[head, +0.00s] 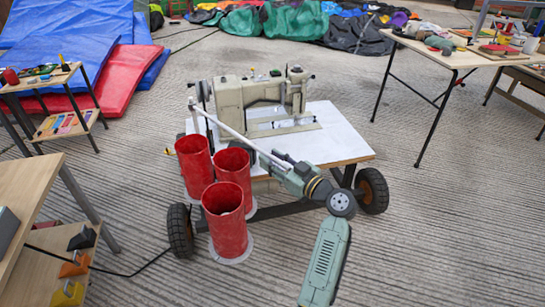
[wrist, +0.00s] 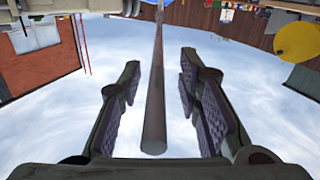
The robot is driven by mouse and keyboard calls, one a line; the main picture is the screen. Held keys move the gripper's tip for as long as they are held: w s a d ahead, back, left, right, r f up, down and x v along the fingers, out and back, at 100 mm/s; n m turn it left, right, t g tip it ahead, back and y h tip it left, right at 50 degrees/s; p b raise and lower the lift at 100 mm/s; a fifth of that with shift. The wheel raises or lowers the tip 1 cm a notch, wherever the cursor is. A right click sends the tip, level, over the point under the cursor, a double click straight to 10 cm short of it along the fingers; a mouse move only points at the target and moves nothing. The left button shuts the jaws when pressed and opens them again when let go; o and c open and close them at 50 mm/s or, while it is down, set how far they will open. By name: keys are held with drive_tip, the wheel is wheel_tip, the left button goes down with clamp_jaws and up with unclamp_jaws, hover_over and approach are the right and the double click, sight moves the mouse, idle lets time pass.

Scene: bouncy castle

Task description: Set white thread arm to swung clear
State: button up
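The white thread arm (head: 226,130) is a long thin rod. It slants from a post at the left end of the sewing machine (head: 262,93) down to the right, over the front of the white tabletop (head: 335,140). My gripper (head: 275,160) is at the rod's free end. In the wrist view the rod (wrist: 155,105) runs between the two fingers of my gripper (wrist: 158,78), its blunt end close to the palm. The fingers are spread, with a gap on each side of the rod. Contact behind the fingers cannot be seen.
Three red tubes (head: 225,219) stand at the cart's front left, below the rod. The cart has black wheels (head: 372,190). A work table (head: 445,55) stands at right, wooden benches (head: 28,195) at left. A red mat (head: 120,80) lies behind. Open floor lies right of the cart.

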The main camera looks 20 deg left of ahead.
drive_tip(key=shift+w+a, duration=0.1)
drive_tip(key=shift+a, duration=0.1)
clamp_jaws()
idle(0.3)
idle(0.5)
